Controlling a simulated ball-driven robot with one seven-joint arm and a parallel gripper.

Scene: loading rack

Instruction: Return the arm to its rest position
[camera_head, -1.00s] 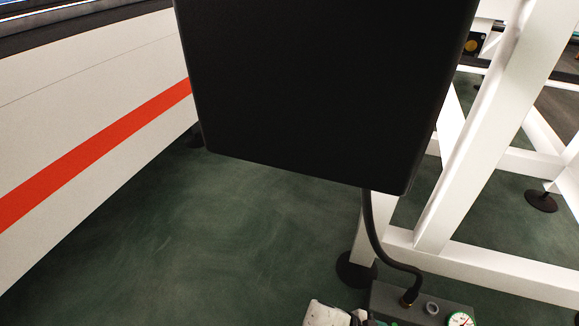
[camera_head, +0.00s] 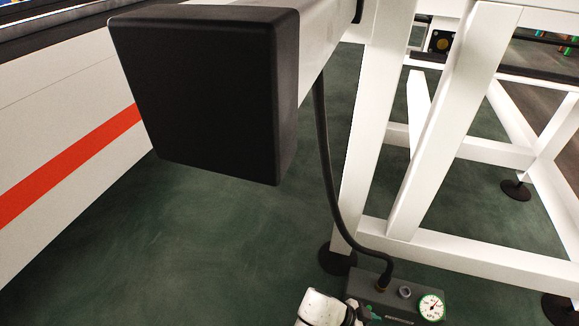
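My gripper's fingers are not in view. A white rounded part with a black section shows at the bottom edge, cut off by the frame; it may be part of my arm, but I cannot tell. Whether the arm is at rest cannot be seen.
A large black block (camera_head: 205,95) on a pale beam hangs close in front. A black hose (camera_head: 325,160) runs down to a grey box (camera_head: 375,297) with a gauge (camera_head: 431,306). White rack legs (camera_head: 445,130) stand right, a red-striped white panel (camera_head: 60,130) left. Green floor (camera_head: 190,260) between is clear.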

